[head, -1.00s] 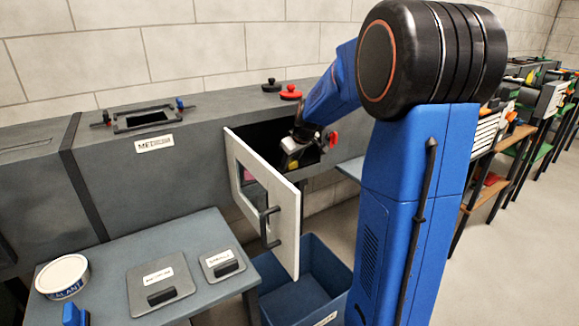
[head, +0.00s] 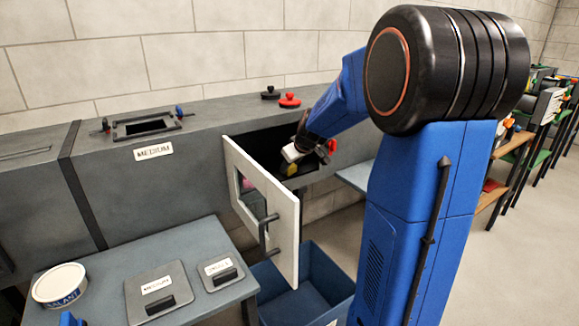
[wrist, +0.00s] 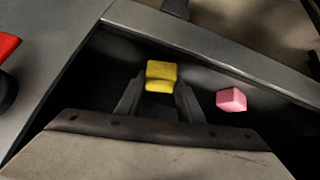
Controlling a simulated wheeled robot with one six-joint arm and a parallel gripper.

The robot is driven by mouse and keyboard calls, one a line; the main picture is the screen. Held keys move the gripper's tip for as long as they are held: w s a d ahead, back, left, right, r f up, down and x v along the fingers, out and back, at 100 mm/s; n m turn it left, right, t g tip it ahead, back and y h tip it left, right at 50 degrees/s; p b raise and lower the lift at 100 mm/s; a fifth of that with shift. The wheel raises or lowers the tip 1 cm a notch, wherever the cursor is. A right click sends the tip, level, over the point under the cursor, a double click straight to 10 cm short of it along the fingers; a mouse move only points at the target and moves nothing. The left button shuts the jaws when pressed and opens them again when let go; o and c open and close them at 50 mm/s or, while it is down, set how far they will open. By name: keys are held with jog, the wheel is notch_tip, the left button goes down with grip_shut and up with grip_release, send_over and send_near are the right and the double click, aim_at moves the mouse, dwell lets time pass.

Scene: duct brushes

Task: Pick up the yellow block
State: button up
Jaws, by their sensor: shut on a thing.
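The yellow block (wrist: 161,76) sits between the two fingertips of my gripper (wrist: 160,92) in the wrist view. My gripper is shut on it, inside the dark opening of the grey duct. In the head view the yellow block (head: 292,170) shows as a small patch just under my gripper (head: 293,160). Whether the block touches the duct floor, I cannot tell.
A pink block (wrist: 231,99) lies in the duct, right of the yellow one. The white hatch door (head: 262,215) stands open left of my arm. A blue bin (head: 305,290) is below. Red and black knobs (head: 289,100) sit on the duct top.

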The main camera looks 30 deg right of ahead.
jog(key=shift+s+t, duration=0.2)
jog(key=shift+t, duration=0.5)
jog(key=shift+s+f+t, duration=0.1)
jog(key=shift+s+t, duration=0.1)
jog(key=shift+t, duration=0.1)
